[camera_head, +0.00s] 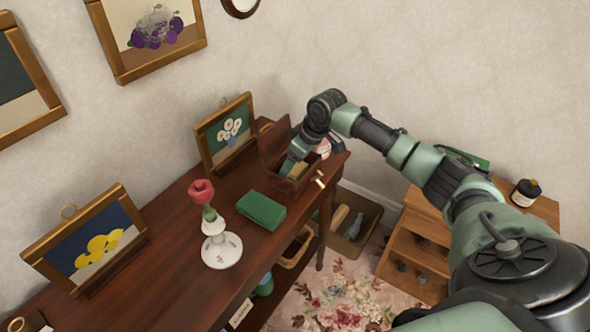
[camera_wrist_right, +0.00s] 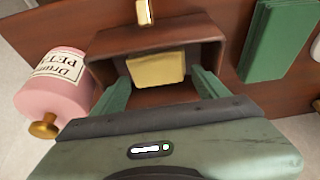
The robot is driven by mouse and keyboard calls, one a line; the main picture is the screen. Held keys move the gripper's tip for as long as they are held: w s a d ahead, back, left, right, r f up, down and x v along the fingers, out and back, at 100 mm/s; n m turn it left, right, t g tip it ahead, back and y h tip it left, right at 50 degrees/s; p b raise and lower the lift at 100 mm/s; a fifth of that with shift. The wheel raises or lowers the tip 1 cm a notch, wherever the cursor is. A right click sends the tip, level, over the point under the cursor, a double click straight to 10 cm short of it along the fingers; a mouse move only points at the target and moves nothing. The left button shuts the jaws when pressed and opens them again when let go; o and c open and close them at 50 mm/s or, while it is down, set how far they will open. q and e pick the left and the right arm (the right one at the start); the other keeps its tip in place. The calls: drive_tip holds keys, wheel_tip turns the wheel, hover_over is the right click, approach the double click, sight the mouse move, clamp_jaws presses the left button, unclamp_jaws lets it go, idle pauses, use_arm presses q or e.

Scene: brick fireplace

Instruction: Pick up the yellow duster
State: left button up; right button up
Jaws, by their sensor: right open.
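The yellow duster (camera_wrist_right: 155,68) lies inside a small open wooden box (camera_wrist_right: 208,55). In the head view the box (camera_head: 273,150) stands at the far right end of the dark wooden table, and only a bit of yellow shows in it. My right gripper (camera_wrist_right: 153,85) is open, with its green fingers reaching into the box on either side of the duster, which sits just beyond the tips. In the head view my right gripper (camera_head: 292,163) comes down into the box from above. Whether the fingers touch the duster is hidden. My left gripper is out of view.
A pink jar (camera_wrist_right: 60,85) stands close beside the box. A green folded item (camera_head: 262,210) and a white vase with a rose (camera_head: 221,246) stand on the table (camera_head: 180,240). A framed flower picture (camera_head: 226,135) stands behind. A low shelf (camera_head: 415,240) is at right.

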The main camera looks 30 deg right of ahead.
drive_tip(key=shift+x, duration=0.8)
drive_tip(key=shift+w+f, duration=0.25)
drive_tip(key=shift+f, duration=0.05)
drive_tip(key=c, duration=1.1)
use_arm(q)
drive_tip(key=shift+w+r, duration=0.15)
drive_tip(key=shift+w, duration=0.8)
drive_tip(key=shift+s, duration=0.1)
use_arm(e)
drive_tip(key=shift+r, duration=0.3)
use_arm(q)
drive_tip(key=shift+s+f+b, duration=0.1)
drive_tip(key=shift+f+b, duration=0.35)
use_arm(e)
wheel_tip(320, 180, up, 19)
drive_tip(key=shift+r, duration=0.15)
